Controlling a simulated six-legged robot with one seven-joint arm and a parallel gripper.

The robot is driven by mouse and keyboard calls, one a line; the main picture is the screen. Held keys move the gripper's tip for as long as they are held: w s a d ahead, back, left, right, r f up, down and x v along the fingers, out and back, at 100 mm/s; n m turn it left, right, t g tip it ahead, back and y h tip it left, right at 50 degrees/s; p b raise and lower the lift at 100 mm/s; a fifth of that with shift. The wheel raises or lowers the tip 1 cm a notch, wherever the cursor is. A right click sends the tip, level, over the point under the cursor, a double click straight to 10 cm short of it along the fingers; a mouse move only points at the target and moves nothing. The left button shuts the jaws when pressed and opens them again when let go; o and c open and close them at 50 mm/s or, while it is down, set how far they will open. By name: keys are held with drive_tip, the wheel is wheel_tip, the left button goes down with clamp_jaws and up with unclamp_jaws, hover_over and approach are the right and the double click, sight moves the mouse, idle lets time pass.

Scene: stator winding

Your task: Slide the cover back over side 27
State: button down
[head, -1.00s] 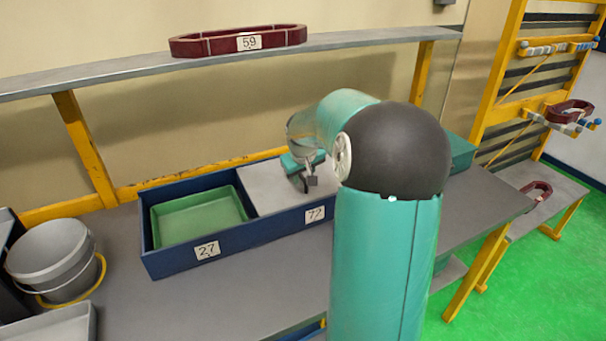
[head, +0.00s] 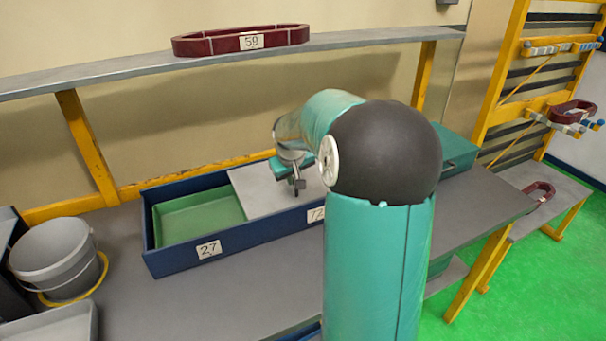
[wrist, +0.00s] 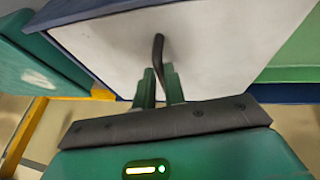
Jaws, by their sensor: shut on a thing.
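A long blue box (head: 174,262) sits on the grey bench, with label 27 (head: 209,249) on its left side and label 72, partly hidden by my arm, on its right. A flat light-grey cover (head: 262,192) lies over the right part of the box; it also shows in the wrist view (wrist: 215,45). The left side is open, with a green tray or lining (head: 195,218) inside; the cover's edge overlaps its right end. My gripper (head: 297,184) is shut on the cover's dark upright handle (wrist: 158,50), seen between the fingers in the wrist view.
A grey bucket (head: 58,262) stands left of the box, and a grey tray (head: 62,325) lies at lower left. A shelf (head: 130,68) with a dark red coil labelled 59 (head: 240,40) runs above. A teal box (head: 457,150) stands to the right.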

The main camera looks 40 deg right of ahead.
drive_tip(key=w+a, duration=0.3)
drive_tip(key=a, duration=1)
drive_tip(key=w+a, duration=0.4)
drive_tip(key=a, duration=0.9)
drive_tip(key=shift+w, duration=0.3)
drive_tip(key=shift+a, duration=0.15)
drive_tip(key=c, duration=1.5)
unclamp_jaws()
drive_tip(key=shift+w, duration=0.1)
drive_tip(key=v, duration=1.3)
drive_tip(key=shift+r, duration=0.4)
